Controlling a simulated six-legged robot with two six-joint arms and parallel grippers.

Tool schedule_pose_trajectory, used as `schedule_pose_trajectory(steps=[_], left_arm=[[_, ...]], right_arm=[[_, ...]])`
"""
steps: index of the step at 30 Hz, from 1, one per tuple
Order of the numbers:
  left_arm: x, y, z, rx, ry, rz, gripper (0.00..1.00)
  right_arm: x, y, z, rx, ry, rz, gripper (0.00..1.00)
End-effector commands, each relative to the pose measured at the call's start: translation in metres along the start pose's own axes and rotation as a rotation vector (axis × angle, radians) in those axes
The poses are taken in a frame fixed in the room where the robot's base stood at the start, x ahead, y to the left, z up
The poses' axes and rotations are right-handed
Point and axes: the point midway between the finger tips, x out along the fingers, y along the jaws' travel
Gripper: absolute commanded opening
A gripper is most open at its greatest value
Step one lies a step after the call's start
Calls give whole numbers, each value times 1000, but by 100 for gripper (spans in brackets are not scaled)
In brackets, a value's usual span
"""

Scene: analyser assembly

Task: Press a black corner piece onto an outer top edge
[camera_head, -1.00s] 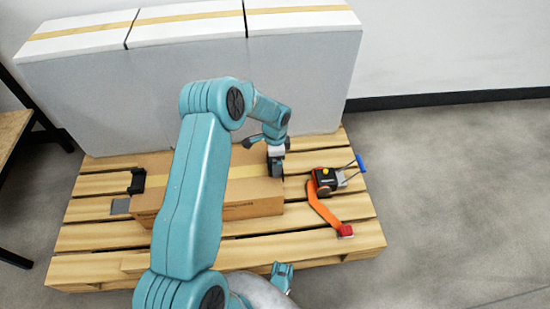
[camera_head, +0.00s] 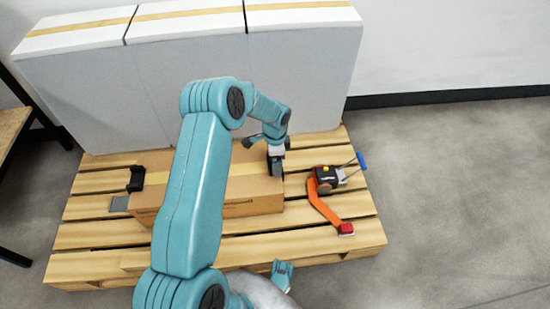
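A brown cardboard box (camera_head: 240,208) lies on the pallet, partly hidden behind my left arm. One black corner piece (camera_head: 136,178) sits at the box's left end, over its top edge. My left gripper (camera_head: 276,158) points down at the box's right end and is shut on a second dark corner piece (camera_head: 276,170), which is at the right top edge. Whether that piece is fully seated cannot be told. My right gripper (camera_head: 282,270) is low in the picture by the pallet's front edge, away from the box; its finger gap is too small to judge.
The wooden pallet (camera_head: 330,240) carries the box and a strapping tool (camera_head: 327,178) with an orange strap (camera_head: 326,211) and blue handle, right of the box. Tall white-grey cartons (camera_head: 310,80) stand behind. A wooden table (camera_head: 12,130) is at the left edge. Floor at right is clear.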

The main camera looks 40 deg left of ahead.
Motion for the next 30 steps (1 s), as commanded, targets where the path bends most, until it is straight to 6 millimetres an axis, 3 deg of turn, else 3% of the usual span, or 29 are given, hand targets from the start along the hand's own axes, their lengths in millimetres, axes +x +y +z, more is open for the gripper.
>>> schedule_pose_trajectory(steps=[25, 26, 30], left_arm=[[7, 0, 0, 0, 0, 0, 63], [7, 0, 0, 0, 0, 0, 99], [7, 0, 0, 0, 0, 0, 100]], right_arm=[[5, 2, 0, 0, 0, 0, 100], [5, 2, 0, 0, 0, 0, 100], [5, 2, 0, 0, 0, 0, 100]])
